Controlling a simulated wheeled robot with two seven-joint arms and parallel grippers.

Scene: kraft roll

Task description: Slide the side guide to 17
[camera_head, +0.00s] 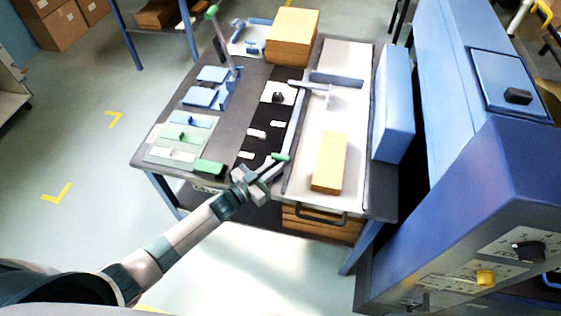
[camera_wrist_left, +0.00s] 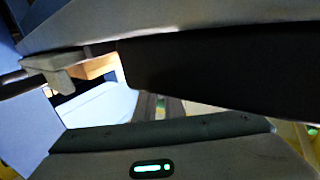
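The long pale rail (camera_head: 292,126), which looks like the side guide, runs along the left edge of the white feed bed (camera_head: 349,60). A green-ended handle (camera_head: 281,157) is at its near end. My left gripper (camera_head: 265,175) is at the near left corner of the bed, close by this handle. I cannot tell whether it touches the handle or how far its fingers are apart. In the left wrist view a large dark part and pale surfaces fill most of the picture. Number marks are too small to read. My right gripper is out of view.
A kraft-coloured block (camera_head: 329,162) lies on the bed, and a blue bar (camera_head: 336,79) crosses it farther back. A kraft stack (camera_head: 292,38) stands at the back. Green and blue cards (camera_head: 184,134) lie at the left. A large blue machine (camera_head: 470,180) stands at the right.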

